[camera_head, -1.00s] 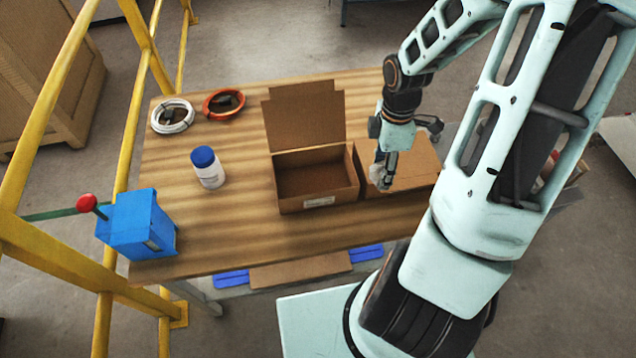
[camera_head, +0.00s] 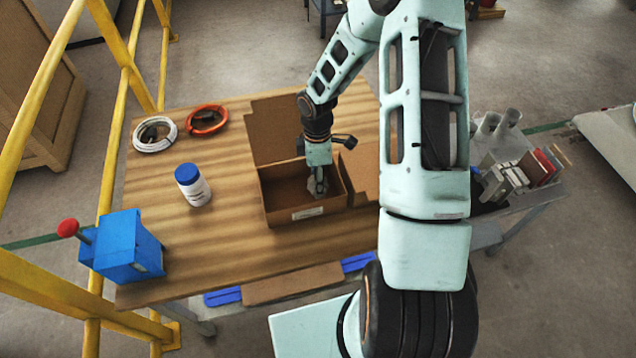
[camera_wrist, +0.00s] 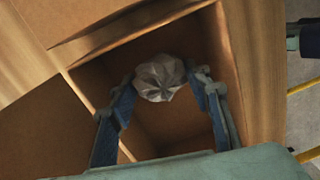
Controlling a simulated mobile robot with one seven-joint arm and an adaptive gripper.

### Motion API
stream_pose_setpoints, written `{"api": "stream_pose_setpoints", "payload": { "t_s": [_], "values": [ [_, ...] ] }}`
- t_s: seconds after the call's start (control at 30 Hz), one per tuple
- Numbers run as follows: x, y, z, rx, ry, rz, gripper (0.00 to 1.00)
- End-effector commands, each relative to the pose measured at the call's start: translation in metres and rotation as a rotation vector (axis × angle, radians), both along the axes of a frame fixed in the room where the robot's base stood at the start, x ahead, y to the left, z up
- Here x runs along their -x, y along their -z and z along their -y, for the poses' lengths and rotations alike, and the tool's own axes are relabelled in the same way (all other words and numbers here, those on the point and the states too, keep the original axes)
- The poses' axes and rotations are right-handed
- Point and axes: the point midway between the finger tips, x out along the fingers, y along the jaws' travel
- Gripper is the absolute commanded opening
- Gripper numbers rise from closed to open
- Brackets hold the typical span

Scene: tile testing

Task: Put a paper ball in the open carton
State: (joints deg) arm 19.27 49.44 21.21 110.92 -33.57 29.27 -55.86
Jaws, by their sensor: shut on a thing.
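The open carton (camera_head: 282,218) stands on the wooden table with its lid flap (camera_head: 274,128) raised at the back. My gripper (camera_head: 319,192) is over the right part of the carton's opening, pointing down. It is shut on a crumpled grey-white paper ball (camera_wrist: 160,78). In the wrist view the ball sits between my two fingertips, with the carton's inside walls (camera_wrist: 200,40) around it and the floor below. The ball is partly hidden by my fingers in the head view (camera_head: 314,186). I cannot tell exactly how high it is above the carton floor.
A white bottle with a blue cap (camera_head: 193,186), a white coil (camera_head: 154,134), an orange coil (camera_head: 207,120) and a blue box with a red knob (camera_head: 128,248) are at left. Yellow rails (camera_head: 125,120) border that side.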

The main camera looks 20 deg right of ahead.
Motion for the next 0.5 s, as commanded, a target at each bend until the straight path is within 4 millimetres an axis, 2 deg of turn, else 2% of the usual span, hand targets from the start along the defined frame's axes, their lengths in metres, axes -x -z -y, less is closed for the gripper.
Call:
{"api": "stream_pose_setpoints", "payload": {
  "t_s": [0.13,0.5],
  "values": [
    [0.000,0.016,0.001,0.001,0.001,-0.001,0.34],
    [0.000,0.021,0.001,0.000,0.001,0.001,0.34]
  ]
}}
